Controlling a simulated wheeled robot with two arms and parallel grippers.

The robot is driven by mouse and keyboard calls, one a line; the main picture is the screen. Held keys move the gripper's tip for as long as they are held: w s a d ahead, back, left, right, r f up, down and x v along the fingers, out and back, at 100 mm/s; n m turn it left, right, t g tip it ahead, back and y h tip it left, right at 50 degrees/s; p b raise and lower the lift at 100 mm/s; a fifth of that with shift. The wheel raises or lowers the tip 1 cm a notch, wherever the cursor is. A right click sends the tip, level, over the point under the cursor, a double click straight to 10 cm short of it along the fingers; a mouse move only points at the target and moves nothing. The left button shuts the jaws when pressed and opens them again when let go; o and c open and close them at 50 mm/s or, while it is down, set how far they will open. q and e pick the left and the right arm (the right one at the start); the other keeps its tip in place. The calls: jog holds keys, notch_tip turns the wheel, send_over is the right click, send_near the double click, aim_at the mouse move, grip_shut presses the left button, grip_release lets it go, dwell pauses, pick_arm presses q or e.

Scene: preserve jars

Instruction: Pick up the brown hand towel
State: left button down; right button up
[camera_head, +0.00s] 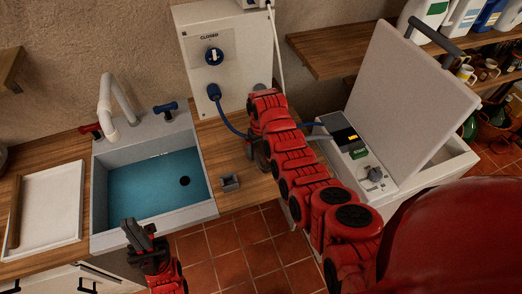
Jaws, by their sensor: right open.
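I cannot make out a brown hand towel for certain. A narrow brown strip (14,212) lies along the left edge of the white tray (52,208); I cannot tell whether it is cloth or wood. My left gripper (138,232) is in front of the sink's front edge, apart from the strip, and its finger gap is unclear. My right arm reaches up across the middle to the counter by the white box. My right gripper (254,149) is open there, mostly hidden by its own arm.
A sink (150,185) with blue water is set in the wooden counter. A small grey block-like holder (230,182) stands right of it. A white box with a blue knob (230,60) stands behind. A white machine with a raised lid (415,95) is at the right. Tiled floor shows in front.

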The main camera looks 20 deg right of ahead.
aim_at(261, 148)
jog(key=c, duration=1.2)
jog(key=shift+r, duration=0.1)
jog(key=shift+r+b, duration=0.4)
jog(key=shift+b, duration=0.2)
notch_tip(261, 148, up, 3)
jog(key=shift+f+b, duration=0.15)
jog(key=shift+b, duration=0.55)
jog(key=s+p, duration=0.2)
jog(key=s+a+r+p, duration=0.1)
jog(key=s+p, duration=0.1)
jog(key=p, duration=0.1)
jog(key=s+a+p, duration=0.1)
jog(key=s+p, duration=0.1)
jog(key=shift+s+a+r, duration=0.2)
jog(key=shift+s, duration=0.15)
jog(key=s+p, duration=0.1)
jog(key=s, duration=0.1)
jog(key=s+a+p, duration=0.1)
jog(key=s, duration=0.1)
jog(key=s+a+p, duration=0.1)
jog(key=s, duration=0.2)
jog(key=shift+a, duration=0.25)
jog(key=shift+s+a+p, duration=0.25)
jog(key=shift+s+p, duration=0.05)
jog(key=shift+s, duration=0.45)
